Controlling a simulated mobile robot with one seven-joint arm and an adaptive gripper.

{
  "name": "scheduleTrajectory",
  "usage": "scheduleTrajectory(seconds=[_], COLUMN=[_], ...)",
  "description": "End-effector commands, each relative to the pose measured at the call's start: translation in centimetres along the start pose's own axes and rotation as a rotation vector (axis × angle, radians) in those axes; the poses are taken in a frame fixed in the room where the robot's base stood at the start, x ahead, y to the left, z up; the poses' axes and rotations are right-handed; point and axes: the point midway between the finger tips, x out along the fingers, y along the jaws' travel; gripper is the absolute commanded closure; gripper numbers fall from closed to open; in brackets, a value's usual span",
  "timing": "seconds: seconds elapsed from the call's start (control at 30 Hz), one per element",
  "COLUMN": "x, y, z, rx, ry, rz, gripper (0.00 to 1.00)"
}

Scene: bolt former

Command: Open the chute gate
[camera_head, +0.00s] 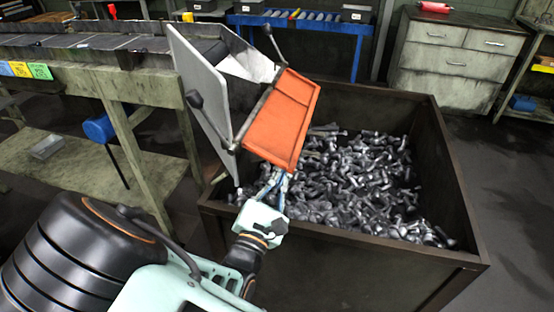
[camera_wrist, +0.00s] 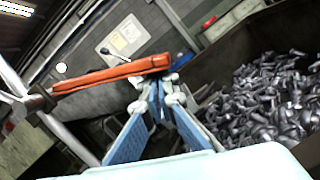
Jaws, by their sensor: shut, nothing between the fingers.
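The orange chute gate (camera_head: 282,118) hangs tilted across the mouth of the grey metal chute (camera_head: 205,95). In the wrist view the gate (camera_wrist: 112,74) shows nearly edge-on as an orange bar. My gripper (camera_head: 284,176) is shut and empty at the gate's lower edge, over the near left part of the bin. In the wrist view my fingertips (camera_wrist: 160,84) meet close to the gate's right end. I cannot tell whether they touch it.
A dark open bin (camera_head: 455,185) full of grey bolts (camera_head: 350,185) stands below and right of the chute. A worn conveyor table (camera_head: 75,75) with a blue motor is at left. A drawer cabinet (camera_head: 455,60) and a blue rack (camera_head: 300,25) stand behind. Floor at far right is clear.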

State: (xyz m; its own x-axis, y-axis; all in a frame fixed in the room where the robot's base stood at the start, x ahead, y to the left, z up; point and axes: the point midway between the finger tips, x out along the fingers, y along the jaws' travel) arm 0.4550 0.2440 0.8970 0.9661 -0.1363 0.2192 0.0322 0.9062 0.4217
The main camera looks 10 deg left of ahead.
Motion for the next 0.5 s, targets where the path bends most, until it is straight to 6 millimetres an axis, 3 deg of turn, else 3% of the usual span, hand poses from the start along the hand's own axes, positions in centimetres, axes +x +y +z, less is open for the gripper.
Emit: scheduleTrajectory(seconds=[0.1, 0.5], x=[0.35, 0.48], y=[0.05, -0.10], z=[1.27, 1.89], rx=[-0.062, -0.145], ry=[-0.002, -0.002], rz=[0.015, 0.038], gripper=[1.00, 1.00])
